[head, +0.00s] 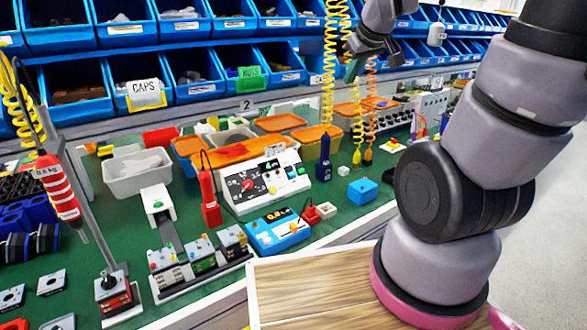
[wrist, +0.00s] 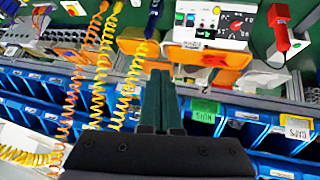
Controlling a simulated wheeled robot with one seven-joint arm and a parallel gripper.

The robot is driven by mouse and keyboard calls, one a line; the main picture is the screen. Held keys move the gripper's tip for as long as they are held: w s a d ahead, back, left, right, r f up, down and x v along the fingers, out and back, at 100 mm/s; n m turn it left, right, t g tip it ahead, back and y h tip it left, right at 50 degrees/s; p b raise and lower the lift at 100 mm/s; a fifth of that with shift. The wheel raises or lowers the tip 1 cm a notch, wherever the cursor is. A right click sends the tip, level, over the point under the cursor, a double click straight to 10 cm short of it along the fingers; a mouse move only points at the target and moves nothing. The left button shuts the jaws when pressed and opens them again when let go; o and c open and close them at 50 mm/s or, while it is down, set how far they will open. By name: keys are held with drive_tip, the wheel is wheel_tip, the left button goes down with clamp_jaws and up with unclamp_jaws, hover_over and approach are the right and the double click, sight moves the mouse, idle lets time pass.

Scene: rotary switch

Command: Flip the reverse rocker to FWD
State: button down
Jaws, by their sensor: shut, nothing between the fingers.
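Blue bins (head: 197,75) line the back. Coiled yellow hoses (head: 330,70) hang close to my gripper. A red tool (head: 208,198) stands left of the panel; a blue control box (head: 278,231) sits in front. Orange trays (head: 280,122) lie behind. Space above the panel looks clear.

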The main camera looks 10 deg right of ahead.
sight(289, 169)
drive_tip(key=w+f+n, duration=0.6)
drive_tip(key=w+f, duration=0.1)
drive_tip(key=f, duration=0.1)
drive_tip(key=w+a+f+n+y, duration=0.2)
drive_tip(key=f+n, duration=0.5)
drive_tip(key=f, duration=0.3)
drive_tip(key=w+a+f+n+t+y, duration=0.1)
drive_tip(key=w+a+f+n+y, duration=0.1)
drive_tip(key=f+n, duration=0.4)
wheel_tip(289, 169, down, 5)
drive_tip(key=shift+w+a+r+n+t, duration=0.2)
drive_tip(key=shift+w+a+n+t, duration=0.15)
drive_tip(key=shift+a, duration=0.5)
drive_tip(key=shift+w, duration=0.1)
drive_tip(key=x, duration=1.4)
drive_tip(key=shift+a, duration=0.1)
